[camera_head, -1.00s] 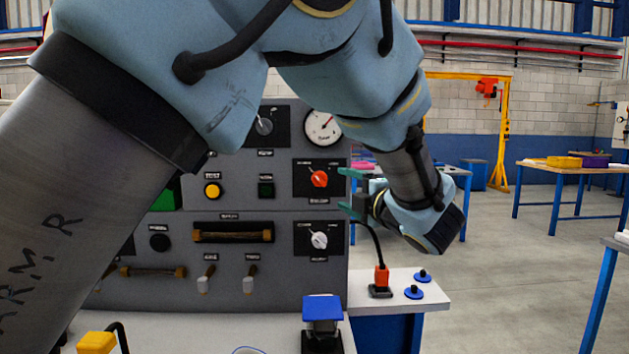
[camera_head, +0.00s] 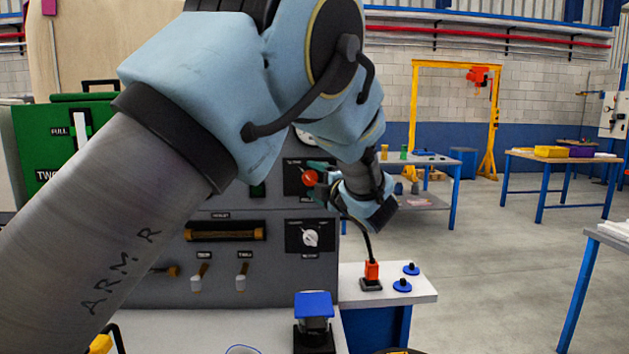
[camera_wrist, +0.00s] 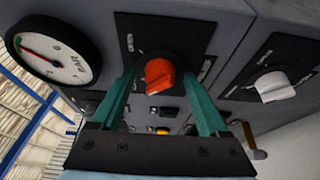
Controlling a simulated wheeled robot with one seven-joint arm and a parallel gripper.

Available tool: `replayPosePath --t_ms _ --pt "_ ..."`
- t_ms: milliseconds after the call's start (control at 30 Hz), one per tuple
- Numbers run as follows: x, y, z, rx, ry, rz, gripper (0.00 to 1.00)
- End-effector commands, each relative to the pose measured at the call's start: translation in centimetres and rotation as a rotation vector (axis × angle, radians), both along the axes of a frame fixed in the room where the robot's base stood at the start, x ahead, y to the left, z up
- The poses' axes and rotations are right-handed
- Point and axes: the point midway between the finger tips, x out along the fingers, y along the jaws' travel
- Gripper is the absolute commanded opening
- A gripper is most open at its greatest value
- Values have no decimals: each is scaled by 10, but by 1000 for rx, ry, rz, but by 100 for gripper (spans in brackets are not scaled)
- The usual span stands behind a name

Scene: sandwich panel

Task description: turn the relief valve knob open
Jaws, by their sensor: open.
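A red knob (camera_head: 310,177) sits on a black plate on the grey panel, and it shows large in the wrist view (camera_wrist: 159,74). A white knob (camera_head: 310,238) is on another black plate below it and also shows at the right of the wrist view (camera_wrist: 274,85). The labels are too small or blurred to tell which is the relief valve. My gripper (camera_head: 315,179) is open at the red knob. In the wrist view its green fingers lie on either side of the knob; I cannot tell whether they touch it.
A gauge (camera_wrist: 54,58) is near the red knob. A horizontal handle (camera_head: 225,231) and toggle levers (camera_head: 240,277) are on the panel. An orange plug with a black cable (camera_head: 371,272) stands on the white side shelf (camera_head: 420,288). A blue-topped post (camera_head: 314,305) stands in front.

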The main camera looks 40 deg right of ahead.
Motion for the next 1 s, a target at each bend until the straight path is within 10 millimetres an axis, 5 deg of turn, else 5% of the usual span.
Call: replayPosePath --t_ms 700,1000 --pt "-1 0 0 0 1 -1 1" --pt "-1 0 -2 13 -10 -1 0"
